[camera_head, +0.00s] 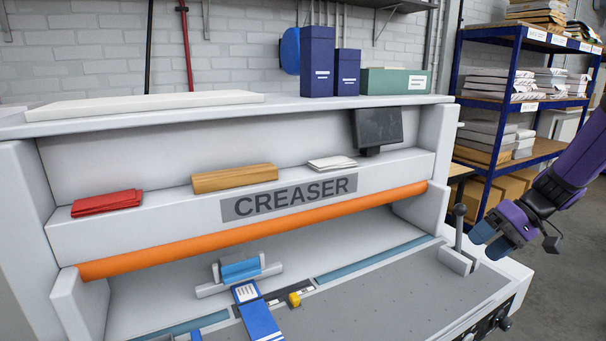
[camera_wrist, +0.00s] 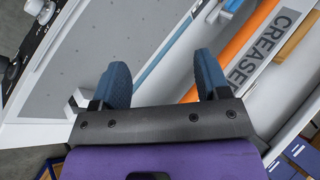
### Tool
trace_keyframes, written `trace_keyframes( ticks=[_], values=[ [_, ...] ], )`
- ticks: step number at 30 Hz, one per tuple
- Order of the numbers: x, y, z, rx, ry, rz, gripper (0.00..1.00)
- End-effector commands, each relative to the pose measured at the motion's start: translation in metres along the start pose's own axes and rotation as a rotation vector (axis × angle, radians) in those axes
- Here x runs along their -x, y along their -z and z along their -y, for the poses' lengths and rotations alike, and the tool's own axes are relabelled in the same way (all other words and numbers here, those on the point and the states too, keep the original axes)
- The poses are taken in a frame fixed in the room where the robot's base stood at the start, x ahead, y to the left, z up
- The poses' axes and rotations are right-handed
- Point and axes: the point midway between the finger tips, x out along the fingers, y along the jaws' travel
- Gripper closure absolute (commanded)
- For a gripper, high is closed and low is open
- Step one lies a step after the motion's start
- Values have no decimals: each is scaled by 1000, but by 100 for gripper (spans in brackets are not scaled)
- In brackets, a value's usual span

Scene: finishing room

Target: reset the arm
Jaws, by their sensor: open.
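My purple arm enters the head view from the right. My gripper (camera_head: 493,245) hangs at the right end of the creaser (camera_head: 100,237), close to the grey lever (camera_head: 459,240); I cannot tell whether they touch. In the wrist view my gripper (camera_wrist: 160,85) shows two blue fingertips spread apart with nothing between them. Beyond them are the creaser's grey bed (camera_wrist: 90,50) and its orange bar (camera_wrist: 235,40). The lever's base (camera_wrist: 76,101) shows beside the left finger.
A blue shelf rack (camera_head: 515,70) with paper stacks stands behind my arm. A small screen (camera_head: 378,127) is on the creaser. Blue boxes (camera_head: 317,60) and a green box (camera_head: 396,81) stand on its top. Open floor (camera_head: 555,270) lies to the right.

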Motion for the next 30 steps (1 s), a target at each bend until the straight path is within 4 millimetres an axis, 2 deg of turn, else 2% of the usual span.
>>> trace_keyframes(
  ticks=[1,6,15,24,30],
  values=[
    [2,-4,18,13,-38,16,31],
    [9,-21,66,27,-164,55,31],
    [20,-63,137,59,-378,49,31],
    [34,-115,189,98,-554,-48,31],
    [43,-150,212,127,-636,-154,31]
  ],
)
